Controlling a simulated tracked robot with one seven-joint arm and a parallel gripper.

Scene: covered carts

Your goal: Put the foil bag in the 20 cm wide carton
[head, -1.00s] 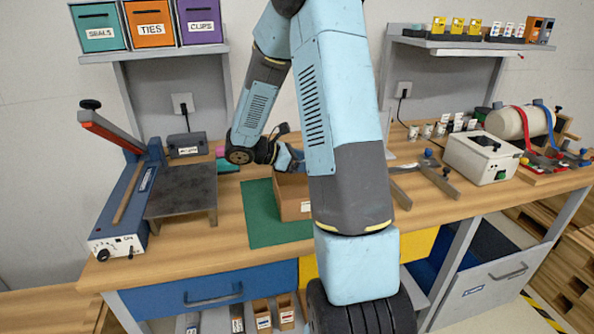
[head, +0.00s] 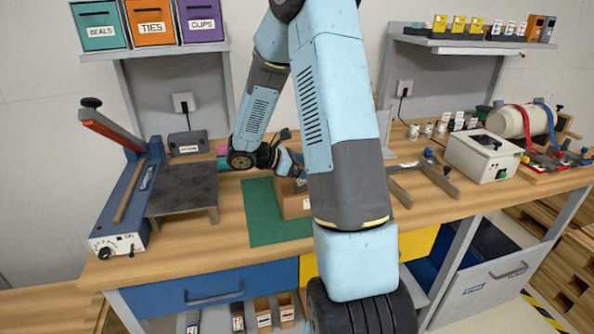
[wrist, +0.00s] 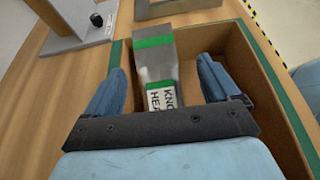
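The foil bag (wrist: 153,58) is silver with green bands and a white label, seen in the wrist view. It lies between my gripper's two blue fingers, with a gap on each side. My gripper (wrist: 161,66) is open, its fingers over the brown carton (wrist: 268,75). The bag is at the carton's left part; whether it touches the floor or wall I cannot tell. In the head view the carton (head: 293,208) stands on the green mat (head: 262,225), partly behind my arm. My gripper (head: 298,172) is at its opening there, and the bag is hidden.
A sealer with a lever (head: 125,200) and a dark metal stand (head: 182,190) are to the left on the bench. Grey brackets (head: 425,180) and a white box machine (head: 482,155) are to the right. Bare wood (head: 225,235) lies left of the mat.

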